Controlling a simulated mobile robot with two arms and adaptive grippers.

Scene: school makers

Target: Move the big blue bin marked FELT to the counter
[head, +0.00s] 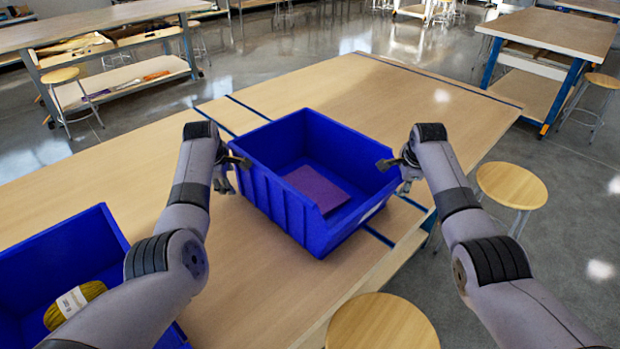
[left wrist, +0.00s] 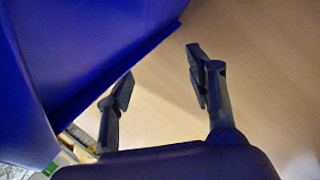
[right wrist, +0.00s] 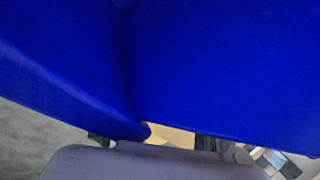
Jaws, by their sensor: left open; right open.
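A big blue bin (head: 285,205) stands upright on the wooden table with a flat purple sheet (head: 318,188) inside. A pale label shows on its right-facing front, too small to read. My left gripper (head: 226,178) is open at the bin's left rim; the left wrist view shows its spread fingers (left wrist: 158,88) beside the blue wall (left wrist: 95,45). My right gripper (head: 396,172) is open at the bin's right rim. In the right wrist view the blue bin (right wrist: 215,65) fills most of the picture and hides most of the fingers. I cannot tell whether either gripper touches it.
A second blue bin (head: 75,243) holding yellow yarn (head: 75,302) is at the left of the table (head: 130,180). Stools (head: 512,186) (head: 382,325) stand along the near right edge. Wooden-topped counters (head: 100,22) (head: 560,32) stand farther back. Bare tabletop lies behind the bin.

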